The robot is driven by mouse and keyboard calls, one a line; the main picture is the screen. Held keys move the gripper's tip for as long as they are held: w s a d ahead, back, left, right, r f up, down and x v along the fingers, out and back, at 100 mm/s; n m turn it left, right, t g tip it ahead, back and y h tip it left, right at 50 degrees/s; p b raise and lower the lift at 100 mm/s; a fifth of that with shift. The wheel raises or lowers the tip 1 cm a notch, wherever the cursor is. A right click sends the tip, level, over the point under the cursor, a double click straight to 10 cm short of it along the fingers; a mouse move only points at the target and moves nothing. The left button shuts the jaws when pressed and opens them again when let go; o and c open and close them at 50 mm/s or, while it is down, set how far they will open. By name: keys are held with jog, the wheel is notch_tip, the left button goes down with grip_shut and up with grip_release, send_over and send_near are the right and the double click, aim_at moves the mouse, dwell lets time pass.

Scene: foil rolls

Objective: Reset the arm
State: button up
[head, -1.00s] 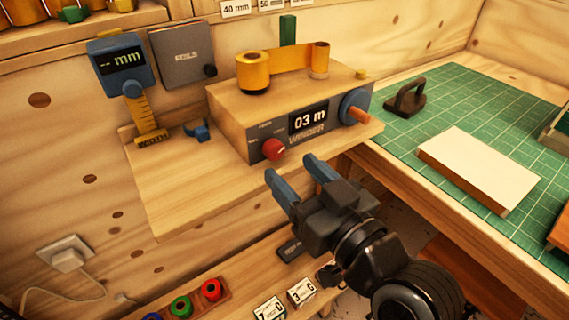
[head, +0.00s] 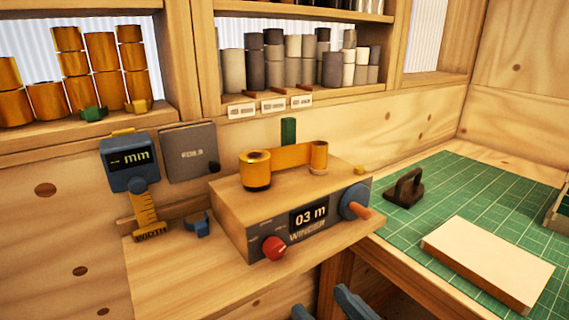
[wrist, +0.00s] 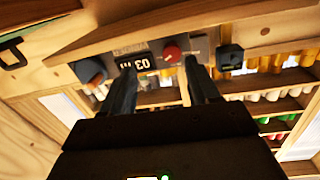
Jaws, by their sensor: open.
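My gripper (head: 322,303) shows only as two blue fingertips at the bottom edge of the head view, below and in front of the winder (head: 245,197). Its fingers are apart with nothing between them. The wrist view also shows the open, empty gripper (wrist: 158,72), with the winder (wrist: 195,48) beyond the tips and its picture turned over. The winder has a red knob (head: 274,248), a display reading 03 m and a blue crank with an orange handle (head: 366,208). Gold foil (head: 290,156) runs across its top between two rolls. The rest of my arm is out of the head view.
A blue width gauge (head: 130,165) and a grey panel (head: 189,152) are on the wall at left. Gold rolls (head: 80,92) and grey rolls (head: 262,62) fill the shelves above. A green cutting mat (head: 425,205) at right holds a pale block (head: 488,262) and a dark handled tool (head: 404,188).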

jog(key=s+d+f+m+h, duration=0.2)
jog(key=s+d+f+h, duration=0.1)
jog(key=s+d+f, duration=0.35)
jog(key=s+d+m+h, duration=0.1)
jog(key=s+d, duration=0.3)
jog(key=s, duration=0.7)
jog(key=s+d+m+h, duration=0.1)
jog(key=s+d+h, duration=0.3)
jog(key=s, duration=0.7)
jog(key=shift+s+d+f+m+g, duration=0.25)
jog(key=shift+s+d+m+g, duration=0.1)
jog(key=shift+s+m+g, duration=0.05)
